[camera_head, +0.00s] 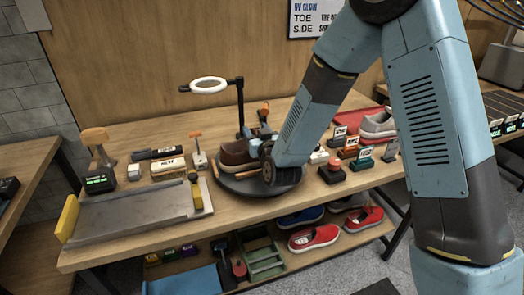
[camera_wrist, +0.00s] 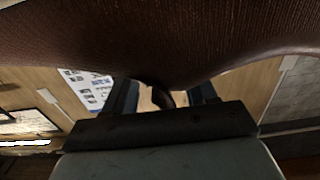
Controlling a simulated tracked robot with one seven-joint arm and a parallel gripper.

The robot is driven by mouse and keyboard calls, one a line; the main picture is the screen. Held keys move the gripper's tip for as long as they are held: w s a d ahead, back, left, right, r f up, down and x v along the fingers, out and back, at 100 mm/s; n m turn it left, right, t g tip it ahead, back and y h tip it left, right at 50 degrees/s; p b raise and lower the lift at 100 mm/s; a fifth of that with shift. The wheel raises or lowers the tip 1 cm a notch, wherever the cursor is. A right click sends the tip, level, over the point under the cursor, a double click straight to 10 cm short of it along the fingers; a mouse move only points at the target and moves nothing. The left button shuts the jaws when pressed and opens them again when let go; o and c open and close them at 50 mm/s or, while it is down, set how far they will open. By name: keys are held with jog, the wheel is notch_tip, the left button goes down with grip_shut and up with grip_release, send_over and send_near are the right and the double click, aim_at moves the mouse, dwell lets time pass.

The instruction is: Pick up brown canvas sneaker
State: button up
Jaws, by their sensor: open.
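The brown canvas sneaker (camera_head: 236,156) sits on the dark round turntable (camera_head: 262,187) in the middle of the workbench. My arm comes down from the upper right and hides the sneaker's right end. My gripper is mostly behind the arm in the head view. In the wrist view, my gripper (camera_wrist: 164,92) shows two dark fingers spread apart, with a gap between them. A large brown textured surface (camera_wrist: 160,35), seemingly the sneaker very close up, fills the top of that view. A small dark part shows in the gap; I cannot tell whether the fingers touch the sneaker.
A ring lamp (camera_head: 208,85) on a black stand rises behind the turntable. A grey tray (camera_head: 130,212) lies at the left. Small labelled blocks (camera_head: 352,152) and a grey sneaker (camera_head: 378,124) stand at the right. Red shoes (camera_head: 314,238) and a green crate (camera_head: 264,260) are on the lower shelf.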

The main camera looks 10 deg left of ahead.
jog(key=shift+w+a, duration=0.25)
jog(key=shift+w, duration=0.1)
jog(key=shift+c, duration=0.4)
grip_shut()
